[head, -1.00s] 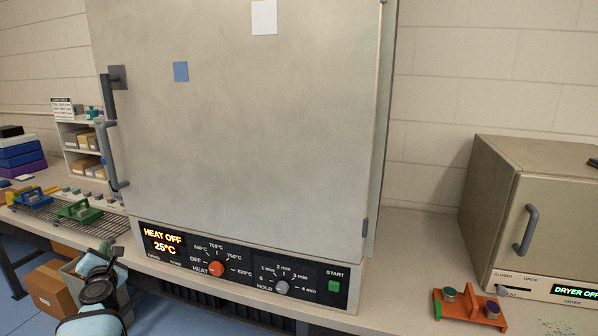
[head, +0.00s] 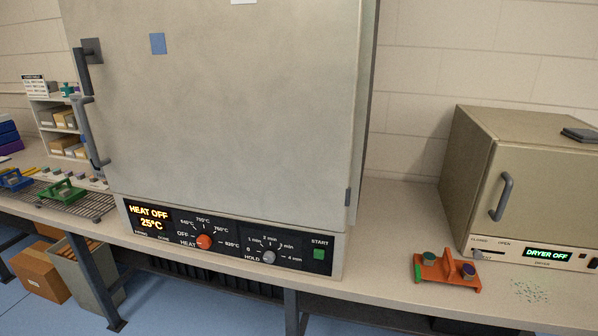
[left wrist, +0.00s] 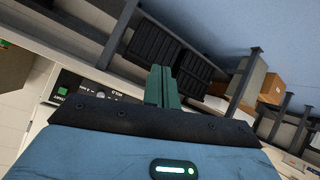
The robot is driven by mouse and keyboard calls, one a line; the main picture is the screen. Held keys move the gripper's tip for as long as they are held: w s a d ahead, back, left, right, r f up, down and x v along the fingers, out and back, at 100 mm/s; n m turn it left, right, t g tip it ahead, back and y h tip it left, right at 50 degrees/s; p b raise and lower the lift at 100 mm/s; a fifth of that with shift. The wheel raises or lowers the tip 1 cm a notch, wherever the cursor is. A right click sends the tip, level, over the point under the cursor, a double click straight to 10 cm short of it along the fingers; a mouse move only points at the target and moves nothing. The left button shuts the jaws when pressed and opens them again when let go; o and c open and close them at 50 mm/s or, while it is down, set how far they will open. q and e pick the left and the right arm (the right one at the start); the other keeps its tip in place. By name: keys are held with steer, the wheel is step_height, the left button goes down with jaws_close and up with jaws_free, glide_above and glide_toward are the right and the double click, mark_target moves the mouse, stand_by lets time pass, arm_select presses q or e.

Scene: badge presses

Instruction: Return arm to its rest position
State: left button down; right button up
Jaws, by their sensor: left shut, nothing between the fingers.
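My left gripper shows only in the left wrist view (left wrist: 160,86), where its two green fingers lie together with nothing between them. It is clear of the bench, and the wrist view looks past it to the bench underside and floor. Neither arm is in the head view. The large grey oven (head: 225,110) has its door shut, and its panel (head: 230,240) reads HEAT OFF, 25°C. My right gripper is in neither view.
A beige dryer (head: 465,165) on the right reads DRYER OFF. An orange holder (head: 450,281) with two small round pieces stands before it. A green holder (head: 62,191) sits on a wire rack at left. Cardboard boxes (head: 38,270) and a grey bin (head: 85,272) are on the floor.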

arm_select(q)
steer(key=s+d+m+g+h, duration=0.1)
steer(key=s+d+m+g, duration=0.1)
steer(key=s+d+m, duration=0.2)
steer(key=s+d, duration=0.3)
steer(key=s, duration=0.5)
steer(key=shift+s, duration=0.4)
steer(key=shift+r, duration=0.1)
